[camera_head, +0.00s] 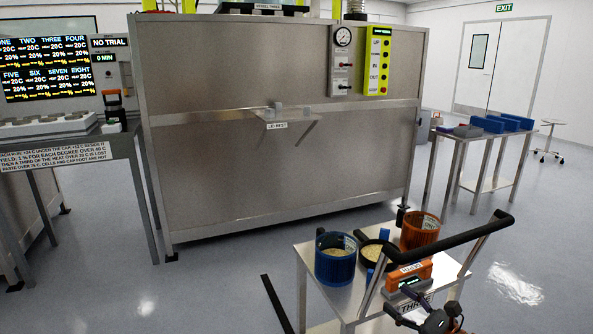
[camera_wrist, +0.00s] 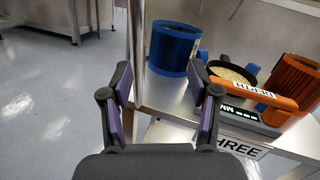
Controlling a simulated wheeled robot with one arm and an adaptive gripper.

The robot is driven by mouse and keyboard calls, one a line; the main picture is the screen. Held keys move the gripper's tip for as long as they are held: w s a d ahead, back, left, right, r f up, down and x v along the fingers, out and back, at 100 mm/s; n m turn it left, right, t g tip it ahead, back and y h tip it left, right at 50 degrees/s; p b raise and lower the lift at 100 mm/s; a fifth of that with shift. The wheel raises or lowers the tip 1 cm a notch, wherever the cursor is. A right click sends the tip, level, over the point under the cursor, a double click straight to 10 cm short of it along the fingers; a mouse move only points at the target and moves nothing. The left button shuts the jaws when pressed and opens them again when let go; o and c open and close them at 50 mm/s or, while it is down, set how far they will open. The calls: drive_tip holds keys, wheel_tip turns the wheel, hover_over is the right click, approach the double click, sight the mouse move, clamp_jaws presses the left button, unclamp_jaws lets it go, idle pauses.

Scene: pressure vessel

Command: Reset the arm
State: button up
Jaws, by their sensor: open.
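My gripper (camera_head: 430,318) shows at the bottom right of the head view, by the near side of a small cart (camera_head: 312,262). In the wrist view my gripper (camera_wrist: 163,92) has its two dark fingers with purple pads spread apart, with nothing between them. The cart carries a blue container (camera_head: 335,268), a dark pan of pale grains (camera_head: 371,252), an orange container (camera_head: 419,232) and an orange device marked DEPTH (camera_head: 408,275). The blue container (camera_wrist: 173,50) stands beyond the fingers in the wrist view. Most of my arm is out of view.
A black cart handle (camera_head: 450,245) rises close to my gripper. A large steel vessel cabinet (camera_head: 280,190) fills the middle, with a small shelf (camera_head: 285,118). A bench with trays (camera_head: 60,140) stands left, a table with blue trays (camera_head: 490,133) right. The floor at left is clear.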

drive_tip(key=s+a+r+n+g+y, duration=0.2)
drive_tip(key=s+a+n+g, duration=0.5)
drive_tip(key=a, duration=0.2)
drive_tip(key=s+a+r+n+g+y, duration=0.2)
drive_tip(key=s+a+r+n+g, duration=0.1)
drive_tip(key=s+a+n+g, duration=0.5)
drive_tip(key=s+a+f+n+g+h+p, duration=0.1)
drive_tip(key=s+n+g+h, duration=0.2)
drive_tip(key=s, duration=0.4)
drive_tip(key=s+a+f+n+g+h+p, duration=0.1)
drive_tip(key=s+a+f+n+h, duration=0.2)
drive_tip(key=s, duration=0.4)
drive_tip(key=s+d+r+n+t+h, duration=0.1)
drive_tip(key=s+d+r+n+h, duration=0.15)
drive_tip(key=d+h, duration=0.3)
drive_tip(key=s+d+r+n+h, duration=0.1)
drive_tip(key=s+d+n+h, duration=0.25)
drive_tip(key=d, duration=0.35)
wheel_tip(320, 180, up, 22)
drive_tip(key=t+p, duration=0.1)
drive_tip(key=p, duration=2)
drive_tip(key=shift+s+d+m+h+p, duration=0.2)
drive_tip(key=shift+d+m+h+p, duration=0.1)
drive_tip(key=shift+h+p, duration=0.1)
